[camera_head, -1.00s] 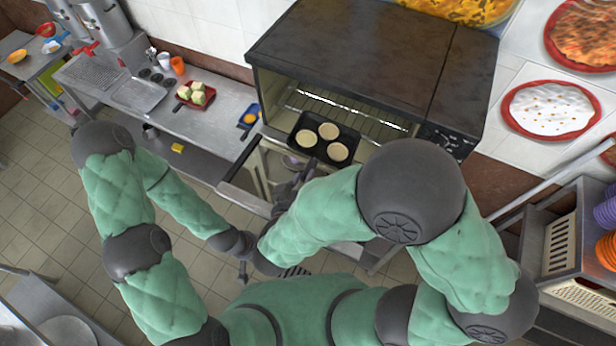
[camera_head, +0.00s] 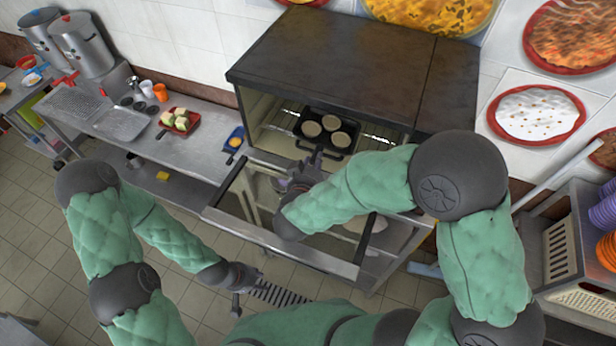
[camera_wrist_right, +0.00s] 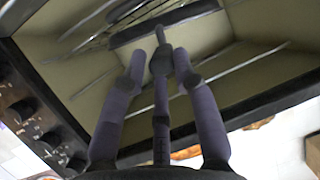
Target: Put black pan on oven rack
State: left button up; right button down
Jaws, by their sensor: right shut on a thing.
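The black pan (camera_head: 325,145) holds three round pale pieces and is inside the open oven, at its mouth. The wire oven rack (camera_head: 378,140) shows beside it and also in the right wrist view (camera_wrist_right: 95,35). I cannot tell whether the pan touches the rack. My right gripper (camera_head: 312,160) is shut on the pan's handle (camera_wrist_right: 161,70), which lies between its fingers in the wrist view. The pan's dark edge (camera_wrist_right: 165,24) is beyond the fingers. My left gripper (camera_head: 238,292) is low over the floor, away from the oven; its fingers are too small to read.
The oven door (camera_head: 285,243) hangs open below my right arm. A steel counter (camera_head: 190,150) on the left bears a red tray (camera_head: 190,129), cups and a blue dish (camera_head: 236,138). A shelf with a crate (camera_head: 590,305) stands at the right.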

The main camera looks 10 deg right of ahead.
aim_at(330, 144)
jog(key=w+d+b, duration=0.1)
jog(key=w+d, duration=0.1)
jog(key=w, duration=0.1)
jog(key=w+d+f+b, duration=0.1)
jog(key=w+d+b, duration=0.1)
jog(key=w+d, duration=0.1)
jog(key=w+d+b, duration=0.2)
jog(key=w, duration=0.2)
jog(key=shift+w+d+f, duration=0.15)
jog(key=shift+w+f, duration=0.1)
jog(key=shift+w, duration=0.1)
jog(key=shift+f+b, duration=0.35)
jog(key=shift+f, duration=0.45)
jog(key=shift+s+f, duration=0.1)
jog(key=shift+f, duration=0.35)
jog(key=c, duration=1.2)
grip_release()
jog(key=o, duration=0.3)
jog(key=shift+w+r, duration=0.15)
jog(key=shift+w, duration=0.05)
jog(key=shift+s+r, duration=0.1)
